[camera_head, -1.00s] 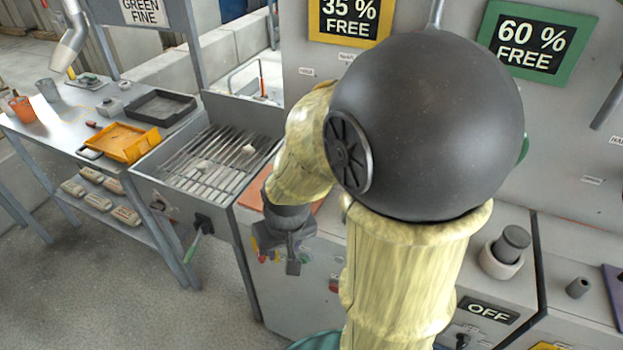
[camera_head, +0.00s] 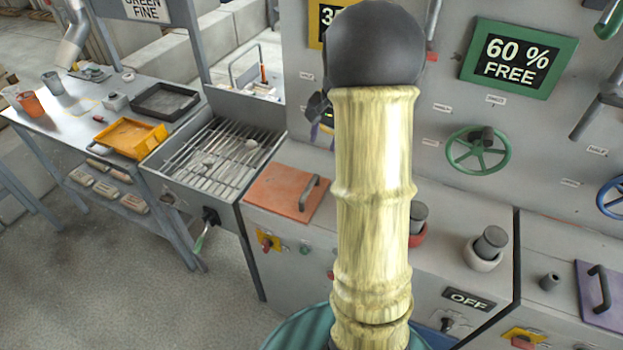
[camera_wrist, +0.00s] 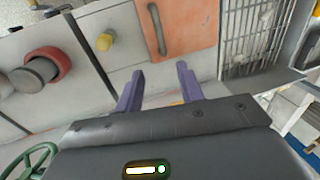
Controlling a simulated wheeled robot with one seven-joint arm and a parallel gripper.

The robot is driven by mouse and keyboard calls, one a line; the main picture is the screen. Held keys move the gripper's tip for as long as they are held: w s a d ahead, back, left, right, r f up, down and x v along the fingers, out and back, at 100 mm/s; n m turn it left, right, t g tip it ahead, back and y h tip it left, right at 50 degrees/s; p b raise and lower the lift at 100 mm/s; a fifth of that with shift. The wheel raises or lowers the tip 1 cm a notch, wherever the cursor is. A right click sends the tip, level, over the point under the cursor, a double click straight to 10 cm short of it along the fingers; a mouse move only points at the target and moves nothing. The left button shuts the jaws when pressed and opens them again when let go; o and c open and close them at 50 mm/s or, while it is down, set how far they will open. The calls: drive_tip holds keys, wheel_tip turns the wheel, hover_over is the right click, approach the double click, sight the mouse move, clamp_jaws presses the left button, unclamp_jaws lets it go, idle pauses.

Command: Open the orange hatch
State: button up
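The orange hatch (camera_head: 284,191) is a flat orange-red lid on top of the grey cabinet, just right of the grate. It lies closed, with a dark bar handle (camera_head: 309,192) along its right side. In the wrist view the hatch (camera_wrist: 184,28) is at the top, with its handle (camera_wrist: 156,29) on the left side. My gripper (camera_wrist: 158,90) shows two purple fingers, spread apart with nothing between them, below the hatch in that picture and not touching the handle. In the head view the gripper is mostly hidden behind my arm.
A grate box (camera_head: 211,158) stands left of the hatch. A red-collared knob (camera_head: 418,222) and a pale-collared knob (camera_head: 485,248) stand on the cabinet to the right. A green handwheel (camera_head: 478,150) is on the wall panel. A purple hatch (camera_head: 603,290) is at far right.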

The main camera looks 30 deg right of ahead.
sight(311, 184)
drive_tip(key=shift+f, duration=0.1)
drive_tip(key=w+f+p, duration=0.1)
drive_tip(key=f, duration=0.4)
drive_tip(key=a+f+p, duration=0.1)
drive_tip(key=f, duration=0.5)
drive_tip(key=w+a+f+p, duration=0.1)
drive_tip(key=f, duration=0.5)
drive_tip(key=shift+w+p, duration=0.35)
drive_tip(key=shift+p, duration=0.05)
clamp_jaws()
